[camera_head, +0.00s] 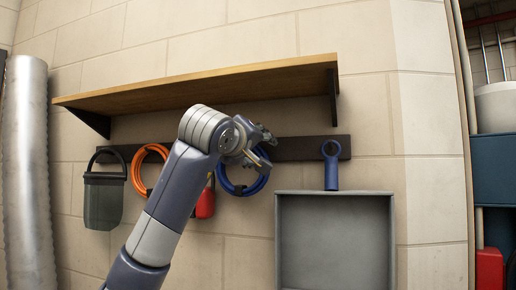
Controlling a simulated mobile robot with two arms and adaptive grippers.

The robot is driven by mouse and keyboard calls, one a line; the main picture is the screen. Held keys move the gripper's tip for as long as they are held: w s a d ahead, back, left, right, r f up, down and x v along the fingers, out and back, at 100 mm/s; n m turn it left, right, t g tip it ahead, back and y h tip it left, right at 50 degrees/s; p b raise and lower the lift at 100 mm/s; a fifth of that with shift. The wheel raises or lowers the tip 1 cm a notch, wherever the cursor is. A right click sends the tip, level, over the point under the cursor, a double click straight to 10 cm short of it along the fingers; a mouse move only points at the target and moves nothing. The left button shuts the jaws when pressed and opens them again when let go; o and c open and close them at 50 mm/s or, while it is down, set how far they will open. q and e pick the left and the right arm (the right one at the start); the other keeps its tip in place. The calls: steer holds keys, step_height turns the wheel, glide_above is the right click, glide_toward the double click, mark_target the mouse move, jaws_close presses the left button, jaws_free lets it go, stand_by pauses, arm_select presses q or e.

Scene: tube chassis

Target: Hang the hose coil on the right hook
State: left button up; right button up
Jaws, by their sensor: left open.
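Two coils hang at a dark rail (300,148) on the wall: an orange one (140,158) on the left and a blue one (262,182) near the middle. Which of them is the hose coil is not clear. My left gripper (264,150) is open, in front of the rail at the top of the blue coil, and covers part of it. I cannot tell whether it touches the coil. The hooks are hard to make out, and the one at the blue coil is hidden by my gripper. My right gripper is out of view.
A wooden shelf (200,90) juts out above the rail. A dark bucket (104,203), a red object (205,203) and a blue ring-ended tool (331,172) also hang there. A grey open box (284,240) stands below right. A silver duct (27,170) stands at far left.

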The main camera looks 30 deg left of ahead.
arm_select(q)
steer(key=v, duration=1.1)
steer(key=shift+s, duration=0.3)
